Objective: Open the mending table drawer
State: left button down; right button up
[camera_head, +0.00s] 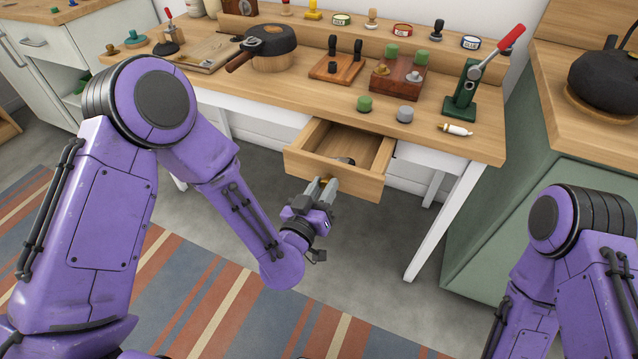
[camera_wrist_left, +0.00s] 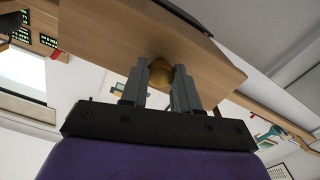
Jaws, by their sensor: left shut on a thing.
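The mending table (camera_head: 300,95) is a wooden-topped table with white legs. In the left wrist view the round brass knob (camera_wrist_left: 160,74) sits between the two fingertips, against the wooden drawer front (camera_wrist_left: 115,35). My right arm (camera_head: 570,270) is at the lower right; its gripper is out of the frame.
A green cabinet (camera_head: 545,200) stands at the right. Open floor with a striped rug (camera_head: 190,290) lies in front.

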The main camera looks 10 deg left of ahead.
pick_arm(q)
jog(key=c, duration=0.8)
grip_release()
jog(key=s, duration=0.3)
jog(key=s+a, duration=0.1)
jog(key=s, duration=0.3)
jog(key=s+a, duration=0.1)
jog(key=s, duration=0.2)
jog(key=shift+s+p, duration=0.2)
jog(key=shift+p, duration=0.1)
